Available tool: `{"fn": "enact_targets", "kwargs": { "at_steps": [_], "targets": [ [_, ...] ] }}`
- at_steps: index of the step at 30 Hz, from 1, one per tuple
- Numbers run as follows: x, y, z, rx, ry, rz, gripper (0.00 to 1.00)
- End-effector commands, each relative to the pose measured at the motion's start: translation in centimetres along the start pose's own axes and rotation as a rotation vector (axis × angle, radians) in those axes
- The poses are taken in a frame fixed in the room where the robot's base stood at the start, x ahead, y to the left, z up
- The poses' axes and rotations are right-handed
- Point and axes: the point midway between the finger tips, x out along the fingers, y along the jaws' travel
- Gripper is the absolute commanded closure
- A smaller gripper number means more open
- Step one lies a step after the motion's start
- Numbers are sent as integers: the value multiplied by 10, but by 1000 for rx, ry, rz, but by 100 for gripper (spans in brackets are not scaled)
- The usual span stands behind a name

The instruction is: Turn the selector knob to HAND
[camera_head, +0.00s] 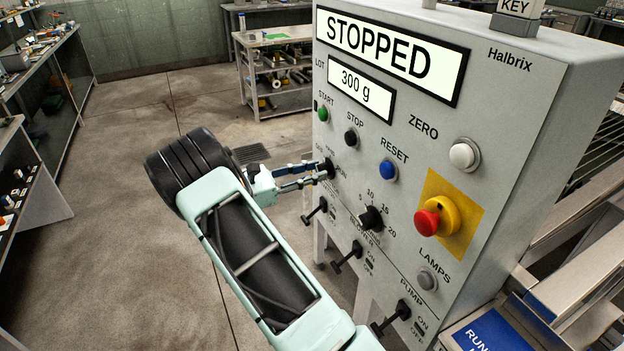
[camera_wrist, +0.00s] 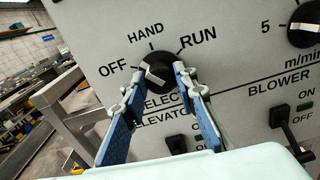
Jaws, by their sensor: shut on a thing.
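The selector knob (camera_wrist: 158,70) is black with a pale bar across its face, in the upper middle of the wrist view. OFF is printed to its left, HAND above it and RUN to its right. The bar's left end lies toward OFF; its exact setting is hard to tell behind the fingers. My gripper (camera_wrist: 157,77) has one blue-grey finger on each side of the knob and is shut on it. In the head view my gripper (camera_head: 322,172) reaches the panel's left edge, where the dark knob (camera_head: 330,166) is partly hidden.
The grey control panel (camera_head: 503,150) reads STOPPED and 300 g. A speed knob (camera_head: 371,219) and a red emergency stop (camera_head: 427,223) are to the right. Black levers (camera_head: 347,256) stick out below. A lever (camera_wrist: 284,120) also shows in the wrist view. Open floor (camera_head: 120,240) lies left.

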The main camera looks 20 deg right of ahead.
Motion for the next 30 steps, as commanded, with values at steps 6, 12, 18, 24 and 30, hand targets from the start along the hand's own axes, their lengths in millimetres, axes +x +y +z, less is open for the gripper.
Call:
{"fn": "enact_targets", "kwargs": {
  "at_steps": [6, 12, 18, 24, 30],
  "targets": [
    [-1, -1, -5, 209, -1, 2, 98],
    [-1, -2, -5, 388, 0, 1, 98],
    [-1, -2, -4, 536, 0, 1, 98],
    [-1, -3, -3, 637, 1, 1, 98],
    [-1, -3, -2, 692, 2, 1, 98]
  ]
}}
